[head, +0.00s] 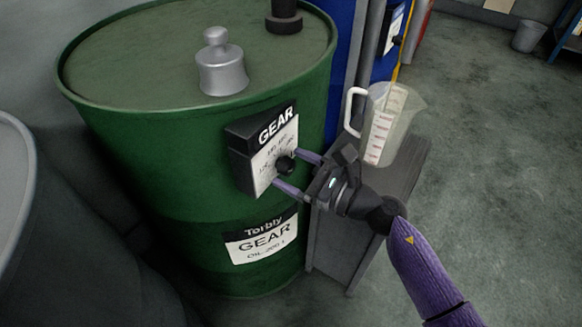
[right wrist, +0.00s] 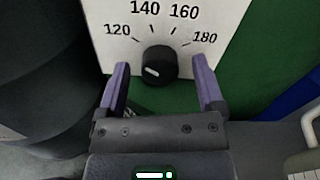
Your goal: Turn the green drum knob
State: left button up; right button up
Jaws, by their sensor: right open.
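The green drum (head: 150,150) stands left of centre in the head view, with a GEAR dial box (head: 262,150) on its side. The black knob (head: 285,164) sits on the dial's white face. In the right wrist view the fingers (right wrist: 162,75) flank the knob with a gap on each side. My left gripper is not in view.
A clear measuring jug (head: 388,125) with a white handle stands on a grey stand (head: 408,178) beside the drum, close to my right gripper. Open floor lies to the right.

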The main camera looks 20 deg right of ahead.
jog(key=shift+w+a, duration=0.2)
jog(key=shift+w, duration=0.05)
jog(key=shift+c, duration=1.1)
grip_shut()
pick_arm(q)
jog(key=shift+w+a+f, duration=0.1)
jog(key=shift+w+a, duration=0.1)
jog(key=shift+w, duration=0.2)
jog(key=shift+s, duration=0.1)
